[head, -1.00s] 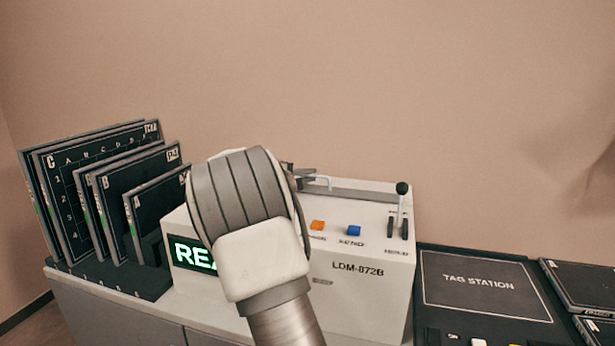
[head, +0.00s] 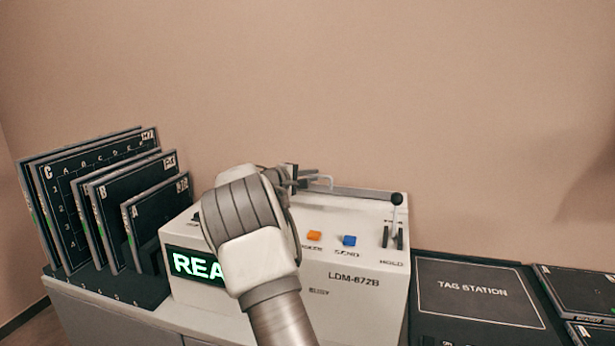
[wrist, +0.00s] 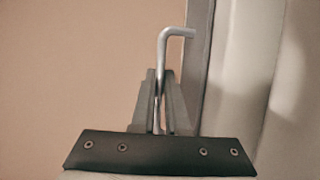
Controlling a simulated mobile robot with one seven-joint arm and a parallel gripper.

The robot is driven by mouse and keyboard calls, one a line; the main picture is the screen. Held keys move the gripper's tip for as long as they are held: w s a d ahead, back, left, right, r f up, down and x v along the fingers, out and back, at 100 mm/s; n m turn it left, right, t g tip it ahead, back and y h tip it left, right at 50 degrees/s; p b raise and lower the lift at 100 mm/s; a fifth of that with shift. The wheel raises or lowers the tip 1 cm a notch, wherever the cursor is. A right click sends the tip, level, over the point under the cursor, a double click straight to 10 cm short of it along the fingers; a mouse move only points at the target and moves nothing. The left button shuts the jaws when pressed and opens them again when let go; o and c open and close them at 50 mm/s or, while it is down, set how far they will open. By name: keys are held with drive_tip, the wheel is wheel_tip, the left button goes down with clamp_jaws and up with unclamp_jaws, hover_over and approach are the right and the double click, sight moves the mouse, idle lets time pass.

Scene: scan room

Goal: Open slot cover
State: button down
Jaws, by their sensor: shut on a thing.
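The slot cover (head: 350,193) is a long, narrow grey strip along the back top edge of the white LDM-872B machine (head: 365,290). A bent metal handle (head: 322,179) stands at its left end. My gripper (head: 300,177) is at this handle, with its tips partly hidden behind my wrist. In the wrist view, my gripper (wrist: 160,85) is shut on the handle (wrist: 163,55), whose bent end sticks out past the fingers to the right. The cover looks down on the machine, but its left part is hidden.
A lit display (head: 195,265), partly covered by my arm, is on the machine's front. Orange (head: 314,235) and blue (head: 349,240) buttons and an upright lever (head: 395,205) are on top. Panels (head: 100,190) stand in a rack at left; a tag station (head: 475,292) is at right.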

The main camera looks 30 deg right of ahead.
drive_tip(key=shift+w, duration=0.1)
drive_tip(key=c, duration=1.2)
unclamp_jaws()
drive_tip(key=p+v, duration=0.2)
drive_tip(key=v, duration=1.5)
drive_tip(key=shift+a, duration=0.2)
